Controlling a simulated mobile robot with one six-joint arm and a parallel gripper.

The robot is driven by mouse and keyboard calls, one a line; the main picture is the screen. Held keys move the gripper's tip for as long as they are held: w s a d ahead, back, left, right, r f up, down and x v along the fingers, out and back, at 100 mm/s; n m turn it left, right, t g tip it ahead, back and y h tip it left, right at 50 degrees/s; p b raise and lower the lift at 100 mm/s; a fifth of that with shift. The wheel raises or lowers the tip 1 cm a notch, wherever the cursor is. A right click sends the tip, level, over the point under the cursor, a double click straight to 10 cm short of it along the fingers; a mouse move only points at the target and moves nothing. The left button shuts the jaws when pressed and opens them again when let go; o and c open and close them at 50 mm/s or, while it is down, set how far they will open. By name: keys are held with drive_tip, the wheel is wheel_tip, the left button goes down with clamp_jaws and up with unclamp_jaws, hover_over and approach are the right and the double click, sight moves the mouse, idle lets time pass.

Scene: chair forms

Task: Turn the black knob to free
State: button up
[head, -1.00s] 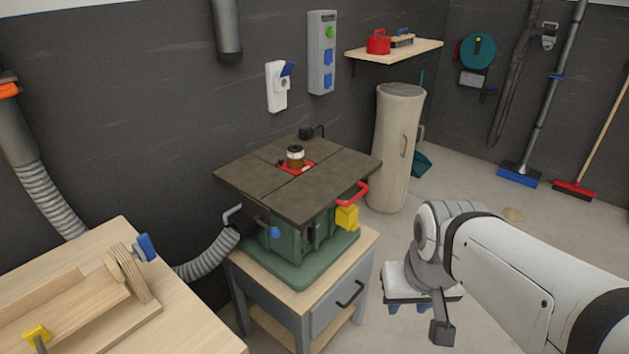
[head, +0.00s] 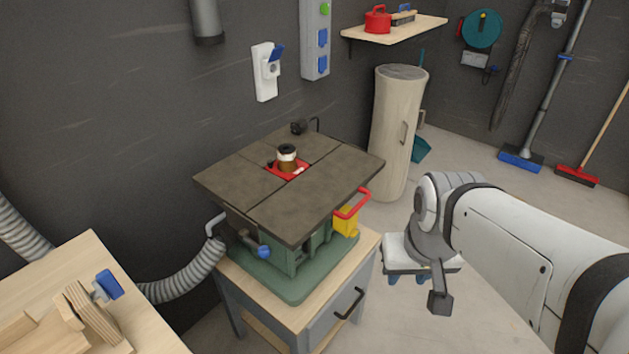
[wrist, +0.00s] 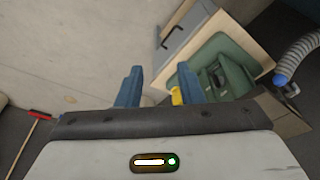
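A small black knob (head: 298,127) with a thin bent rod beside it stands at the back edge of the dark tabletop of a green machine (head: 310,255). Its markings are too small to read. A spindle (head: 287,156) with a black top rises from a red insert in the middle of the tabletop. My gripper (head: 407,279) hangs to the right of the machine, apart from it. In the wrist view its two blue fingers (wrist: 158,88) are spread with nothing between them. The black knob cannot be made out in the wrist view.
The machine stands on a wooden-topped cabinet (head: 355,255). A red handle (head: 352,203) and yellow block stick out on its right, a blue-ended crank (head: 262,251) on its left front. A workbench (head: 130,330) is at the lower left. Open floor lies right of the cabinet.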

drive_tip(key=w+d+f+n+t+b, duration=0.15)
drive_tip(key=w+f+t+b, duration=0.25)
drive_tip(key=w+f+b, duration=0.45)
drive_tip(key=w+f+n+t+b, duration=0.2)
drive_tip(key=w+f+t+b, duration=0.35)
drive_tip(key=w, duration=0.65)
drive_tip(key=n+g+y+b, duration=0.1)
drive_tip(key=n+y+b, duration=0.6)
drive_tip(key=y+b, duration=0.6)
approach(309, 241)
drive_tip(key=w+y+p, duration=0.1)
drive_tip(key=p, duration=0.1)
drive_tip(key=b+x, duration=0.1)
drive_tip(key=x, duration=0.7)
drive_tip(key=shift+s+a+f+b, duration=0.15)
drive_tip(key=shift+s+f+b, duration=0.1)
drive_tip(key=shift+b, duration=0.15)
